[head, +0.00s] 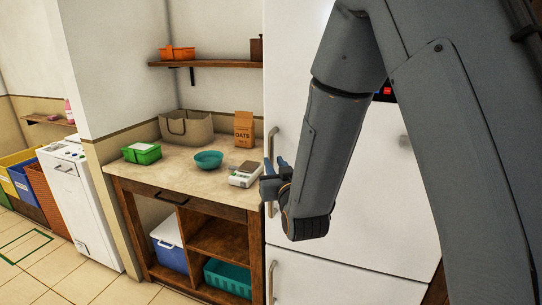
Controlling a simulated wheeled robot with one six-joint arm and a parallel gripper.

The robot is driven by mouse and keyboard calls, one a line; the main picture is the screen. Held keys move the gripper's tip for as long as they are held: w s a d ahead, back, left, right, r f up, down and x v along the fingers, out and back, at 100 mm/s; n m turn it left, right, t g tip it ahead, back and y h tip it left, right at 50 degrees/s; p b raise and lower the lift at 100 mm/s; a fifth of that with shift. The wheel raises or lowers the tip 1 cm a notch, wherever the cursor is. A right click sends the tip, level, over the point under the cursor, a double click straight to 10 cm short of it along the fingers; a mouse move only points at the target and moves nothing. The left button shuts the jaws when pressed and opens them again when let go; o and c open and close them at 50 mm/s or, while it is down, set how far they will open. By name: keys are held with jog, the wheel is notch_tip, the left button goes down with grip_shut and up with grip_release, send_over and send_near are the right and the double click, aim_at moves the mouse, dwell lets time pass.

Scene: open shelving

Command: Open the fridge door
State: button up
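The white fridge (370,180) stands right of the counter, and its upper door looks closed. A long metal upper handle (271,145) runs vertically along the door's left edge. A second, lower handle (272,278) is on the lower door, which is also closed. My arm hides much of the upper door and part of a dark panel with a red display (387,91).
Left of the fridge, a wooden counter (180,178) bears a green box (141,154), a teal bowl (208,160), a scale (244,176), a basket (186,128) and an oats bag (243,129). Tiled floor (60,280) is open at the lower left.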

aim_at(272, 158)
jog(key=shift+p+x, duration=0.6)
jog(key=shift+x, duration=1.85)
grip_shut()
